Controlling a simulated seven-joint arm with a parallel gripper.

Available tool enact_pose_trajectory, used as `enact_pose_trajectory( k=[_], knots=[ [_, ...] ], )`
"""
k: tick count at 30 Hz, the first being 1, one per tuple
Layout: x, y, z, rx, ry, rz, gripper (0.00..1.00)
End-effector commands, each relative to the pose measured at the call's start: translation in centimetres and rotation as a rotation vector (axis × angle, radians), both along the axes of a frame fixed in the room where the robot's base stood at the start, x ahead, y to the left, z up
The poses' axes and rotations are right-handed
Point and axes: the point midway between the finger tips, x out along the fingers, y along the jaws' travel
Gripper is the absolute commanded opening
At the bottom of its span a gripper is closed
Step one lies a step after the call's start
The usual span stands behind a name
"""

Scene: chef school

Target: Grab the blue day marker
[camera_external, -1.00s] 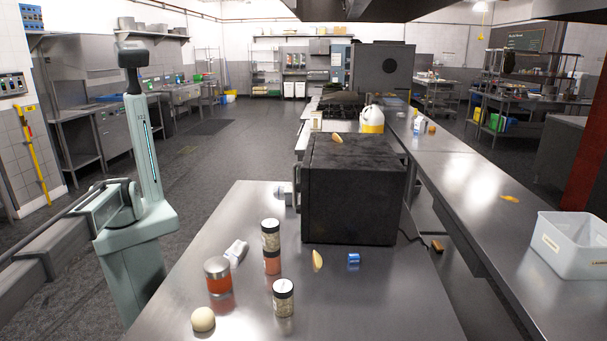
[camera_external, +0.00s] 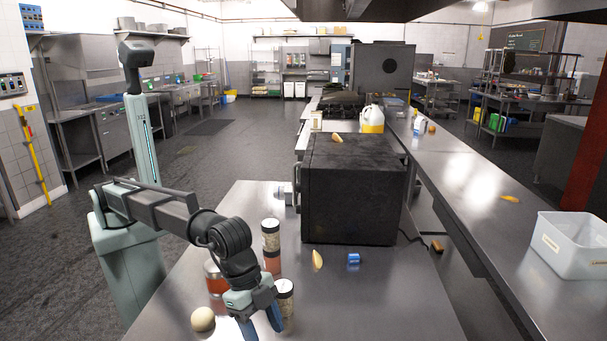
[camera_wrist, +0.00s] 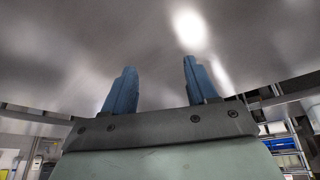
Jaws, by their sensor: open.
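A small blue object with a pale label (camera_external: 353,259), which fits the blue day marker, lies on the steel counter in front of the black oven-like box. My gripper (camera_external: 261,325) is low at the front of the counter, left of and nearer the camera than the blue object, clearly apart from it. In the wrist view, its two blue fingers (camera_wrist: 160,66) are spread with nothing between them. The blue object cannot be made out in the wrist view, which shows mostly a blurred metal surface.
A jar (camera_external: 284,295) stands close behind my gripper. Spice jars (camera_external: 270,235) and a partly hidden orange jar (camera_external: 215,282) stand beside my arm. A pale ball (camera_external: 203,319) is left. A yellow wedge (camera_external: 317,259) lies left of the blue object. The counter's right front is clear.

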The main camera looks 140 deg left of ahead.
Motion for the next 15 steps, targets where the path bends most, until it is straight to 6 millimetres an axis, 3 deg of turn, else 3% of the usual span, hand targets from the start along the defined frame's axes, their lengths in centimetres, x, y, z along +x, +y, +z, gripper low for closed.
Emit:
enact_pose_trajectory(
  k=[1, 3, 12, 15],
  knots=[
    [-0.8, 3.5, 0.2, 0.002, 0.004, 0.058, 0.57],
    [-1.9, 7.8, 0.4, 0.005, 0.009, 0.132, 0.57],
    [-8.5, 24.8, 1.6, 0.014, 0.026, 0.451, 0.57],
    [-11.1, 29.5, 2.0, 0.018, 0.031, 0.547, 0.57]
  ],
)
